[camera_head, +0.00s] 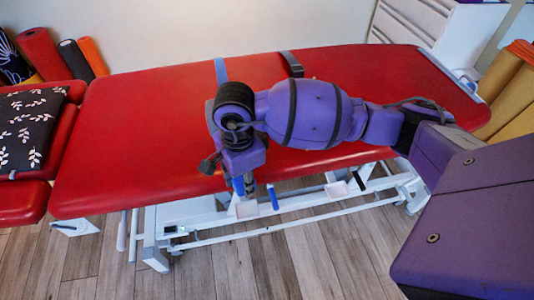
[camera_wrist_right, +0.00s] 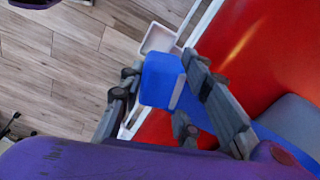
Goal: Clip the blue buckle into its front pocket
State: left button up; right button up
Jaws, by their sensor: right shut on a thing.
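My right gripper (camera_head: 243,189) points down at the front edge of the red treatment table, shut on the blue buckle (camera_wrist_right: 160,82). The buckle is blocky and blue with a pale strip, between the two fingers in the wrist view. A white open pocket (camera_head: 246,208) hangs below the table's front edge, just under the gripper; a white pocket also shows beyond the buckle in the wrist view (camera_wrist_right: 160,38). The buckle appears apart from it. My left gripper is out of view.
The red table (camera_head: 130,130) stands on a white frame. A grey strap (camera_head: 291,64) crosses it, right of the blue one. Another white pocket (camera_head: 337,188) hangs further right. A short blue piece (camera_head: 273,198) shows between the pockets. The wooden floor (camera_head: 90,260) in front is clear.

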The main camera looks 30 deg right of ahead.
aim_at(248, 213)
jog(key=f+m, duration=0.2)
jog(key=shift+s+a+m, duration=0.15)
jog(key=shift+a+m, duration=0.05)
jog(key=shift+m, duration=0.1)
jog(key=shift+s+f+m, duration=0.1)
jog(key=shift+f+m, duration=0.2)
jog(key=shift+f, duration=0.1)
notch_tip(248, 213, down, 6)
jog(key=b, duration=0.3)
jog(key=shift+r+b, duration=0.25)
jog(key=shift+b, duration=0.15)
jog(key=shift+f+b, duration=0.9)
jog(key=shift+f, duration=0.4)
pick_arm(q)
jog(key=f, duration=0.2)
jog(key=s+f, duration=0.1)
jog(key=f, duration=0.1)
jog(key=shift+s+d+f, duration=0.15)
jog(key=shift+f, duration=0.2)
pick_arm(e)
jog(key=shift+s+f, duration=0.1)
jog(key=shift+s, duration=0.05)
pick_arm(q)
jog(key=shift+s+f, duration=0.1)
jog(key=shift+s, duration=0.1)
pick_arm(e)
jog(key=shift+s+f, duration=0.1)
jog(key=shift+f, duration=0.05)
